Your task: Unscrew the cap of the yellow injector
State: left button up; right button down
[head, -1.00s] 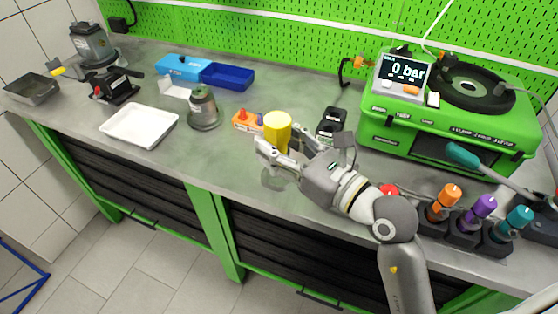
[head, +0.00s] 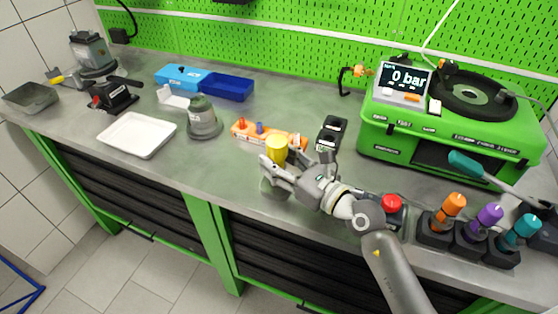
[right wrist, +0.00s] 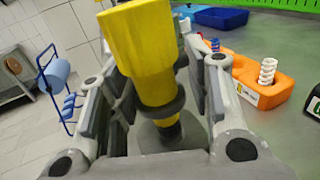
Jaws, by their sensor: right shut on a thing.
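The yellow injector (head: 276,148) is upright in the head view, above the front of the bench. In the right wrist view its wide yellow upper part (right wrist: 142,45) stands over a dark collar, with a narrower yellow end below. My right gripper (head: 281,168) is shut on the injector, one finger on each side; its fingers also show in the right wrist view (right wrist: 155,98). A dark grey round shape lies below the injector there; I cannot tell whether they touch. The seam of the cap is not clear. My left gripper is not in view.
An orange holder (head: 247,131) with coloured parts lies just behind the injector. A black block (head: 331,133) stands to its right. A red button box (head: 391,203) and orange, purple and teal capped pieces are farther right. The bench front left of my gripper is clear.

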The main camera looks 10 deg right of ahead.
jog(key=shift+f+b, duration=0.4)
jog(key=shift+f, duration=0.15)
jog(key=c, duration=0.7)
grip_release()
jog(key=shift+c, duration=0.2)
jog(key=shift+r+p, duration=0.4)
jog(key=shift+r, duration=0.2)
jog(key=b+v, duration=0.3)
jog(key=v, duration=0.7)
jog(key=shift+s+d+f, duration=0.15)
jog(key=shift+s+f, duration=0.05)
jog(key=shift+s, duration=0.1)
jog(key=shift+s+d+r, duration=0.15)
jog(key=shift+s+d, duration=0.2)
jog(key=shift+s, duration=0.25)
jog(key=shift+r, duration=0.1)
